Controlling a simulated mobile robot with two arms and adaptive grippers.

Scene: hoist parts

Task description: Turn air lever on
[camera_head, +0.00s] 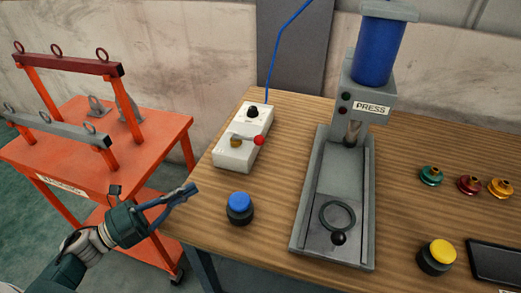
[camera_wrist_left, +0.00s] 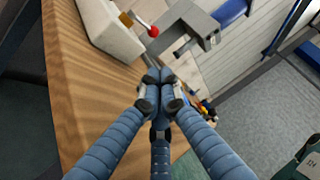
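The air lever (camera_head: 246,138) is a thin metal bar with a red knob (camera_head: 260,140) at its right end. It sits on a brass fitting (camera_head: 236,142) on top of a white box (camera_head: 228,158) on the wooden table. A black dial and a blue hose are at the box's far end. The red knob (camera_wrist_left: 153,31) also shows in the left wrist view, beyond the fingertips. My left gripper (camera_head: 190,188) is left of the table's edge in the head view, apart from the lever. In the wrist view its blue fingers (camera_wrist_left: 160,76) meet at the tips, with nothing seen between them. My right gripper is out of view.
A blue button (camera_head: 239,206) stands in front of the white box. A grey press (camera_head: 370,88) stands to its right, with a ring on its base. Coloured fittings and a yellow button (camera_head: 438,254) are farther right. An orange cart (camera_head: 160,137) stands left of the table.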

